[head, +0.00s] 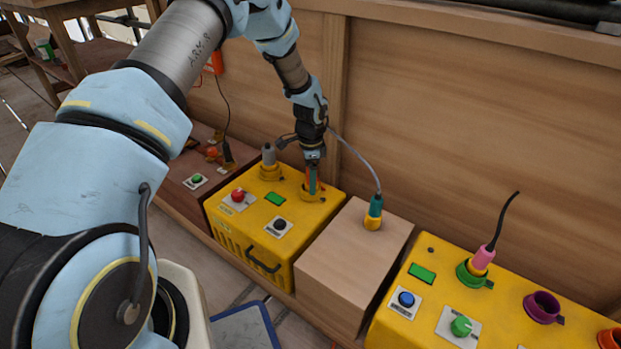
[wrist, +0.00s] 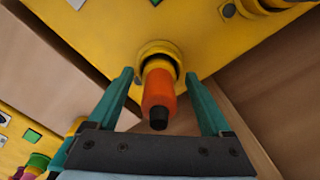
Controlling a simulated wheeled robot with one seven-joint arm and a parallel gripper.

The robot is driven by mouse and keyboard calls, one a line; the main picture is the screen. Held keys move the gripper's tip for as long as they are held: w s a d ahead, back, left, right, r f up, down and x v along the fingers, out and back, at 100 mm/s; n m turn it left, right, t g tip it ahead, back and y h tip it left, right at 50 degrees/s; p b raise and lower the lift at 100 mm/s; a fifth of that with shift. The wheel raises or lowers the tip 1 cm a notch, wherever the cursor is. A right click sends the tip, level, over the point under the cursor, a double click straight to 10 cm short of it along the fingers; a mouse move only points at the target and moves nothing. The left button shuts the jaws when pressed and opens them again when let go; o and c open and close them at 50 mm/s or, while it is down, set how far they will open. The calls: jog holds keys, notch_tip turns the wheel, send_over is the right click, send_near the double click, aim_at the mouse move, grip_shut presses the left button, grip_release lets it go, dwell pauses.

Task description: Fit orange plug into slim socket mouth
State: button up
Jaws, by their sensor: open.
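The orange plug (wrist: 158,88) has a black end and stands in the mouth of a round yellow socket (wrist: 150,47) in the wrist view. A dark gap shows between the plug and the socket's rim; how deep the plug sits cannot be told. In the head view the socket (head: 313,196) is on top of the yellow box, with a little orange of the plug showing above it. My gripper (head: 312,178) is over this socket, pointing down. In the wrist view its two teal fingers (wrist: 163,98) stand apart on either side of the plug, with visible gaps.
A grey plug (head: 268,157) stands in the neighbouring socket. A teal plug (head: 375,206) with a cable stands on a wooden block (head: 345,262). The right yellow box (head: 440,265) holds a pink plug (head: 483,258) and a purple socket (head: 542,306). A wooden wall (head: 460,120) rises behind.

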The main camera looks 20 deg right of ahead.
notch_tip(320, 180, up, 12)
jog(key=shift+r+p, duration=0.1)
jog(key=shift+p, duration=1.15)
jog(key=a+r+n, duration=0.4)
jog(key=a+r, duration=0.1)
jog(key=a, duration=0.4)
jog(key=a+r+n, duration=0.4)
jog(key=a+r, duration=0.1)
jog(key=a, duration=0.4)
jog(key=s+a+r+n, duration=0.3)
jog(key=s+a+n, duration=0.2)
jog(key=a, duration=0.4)
jog(key=s+a+r+n+t, duration=0.1)
jog(key=s+a+r+n, duration=0.2)
jog(key=s+a+n, duration=0.3)
jog(key=a+n, duration=0.1)
jog(key=a, duration=0.2)
jog(key=shift+a+t, duration=0.3)
jog(key=shift+a, duration=0.05)
notch_tip(320, 180, up, 29)
jog(key=p, duration=2.9)
